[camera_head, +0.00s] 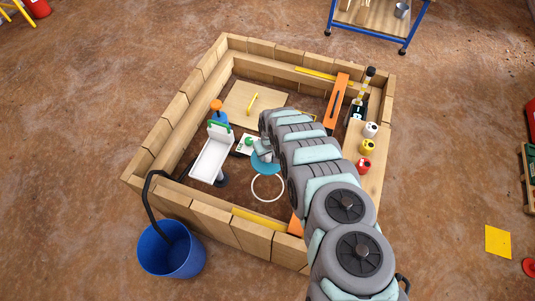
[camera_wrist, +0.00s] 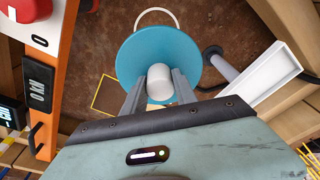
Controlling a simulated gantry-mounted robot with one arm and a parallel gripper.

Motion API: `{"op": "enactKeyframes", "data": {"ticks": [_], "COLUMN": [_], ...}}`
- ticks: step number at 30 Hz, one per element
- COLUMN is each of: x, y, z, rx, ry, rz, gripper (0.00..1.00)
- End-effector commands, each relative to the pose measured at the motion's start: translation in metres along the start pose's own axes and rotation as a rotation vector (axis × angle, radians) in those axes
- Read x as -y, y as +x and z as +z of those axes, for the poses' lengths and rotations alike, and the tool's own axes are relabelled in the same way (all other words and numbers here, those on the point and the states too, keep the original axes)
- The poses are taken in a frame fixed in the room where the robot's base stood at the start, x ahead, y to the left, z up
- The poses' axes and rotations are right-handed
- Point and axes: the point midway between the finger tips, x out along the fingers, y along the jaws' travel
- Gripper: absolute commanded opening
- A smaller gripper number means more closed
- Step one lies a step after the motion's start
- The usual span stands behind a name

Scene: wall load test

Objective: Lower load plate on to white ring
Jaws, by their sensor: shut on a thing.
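The load plate is a blue disc (camera_head: 266,169) with a white knob, and it also shows in the wrist view (camera_wrist: 140,50). My gripper (camera_wrist: 160,80) is shut on the knob, one finger on each side. In the head view my gripper is mostly hidden behind my arm. The white ring (camera_head: 252,190) lies on the brown soil inside the timber frame. In the head view the plate overlaps the ring's upper edge. In the wrist view the ring (camera_wrist: 154,10) shows partly beyond the plate's far edge. The plate's height above the soil is hard to tell.
Timber walls (camera_head: 195,95) enclose the pit. A white chute (camera_head: 211,157) stands left of the plate, and an orange beam (camera_head: 337,100) lies to the right. A wooden board (camera_head: 240,101) lies behind. Coloured cylinders (camera_head: 368,146) sit on the right wall. A blue bucket (camera_head: 171,255) stands outside.

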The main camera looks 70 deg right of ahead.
Motion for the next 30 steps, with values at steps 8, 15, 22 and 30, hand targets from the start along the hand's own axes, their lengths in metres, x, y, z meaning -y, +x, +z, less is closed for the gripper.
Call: {"op": "enactKeyframes", "data": {"ticks": [8,15,22,30], "x": [-0.001,-0.001,-0.001,0.000], "y": [0.040,0.069,0.097,0.130], "z": [0.005,0.009,0.013,0.019], "rx": [-0.003,-0.004,-0.004,-0.001], "ry": [0.002,0.001,0.002,0.001], "rz": [0.001,0.001,0.001,0.001], "gripper": [0.00,0.00,0.00,0.00]}}
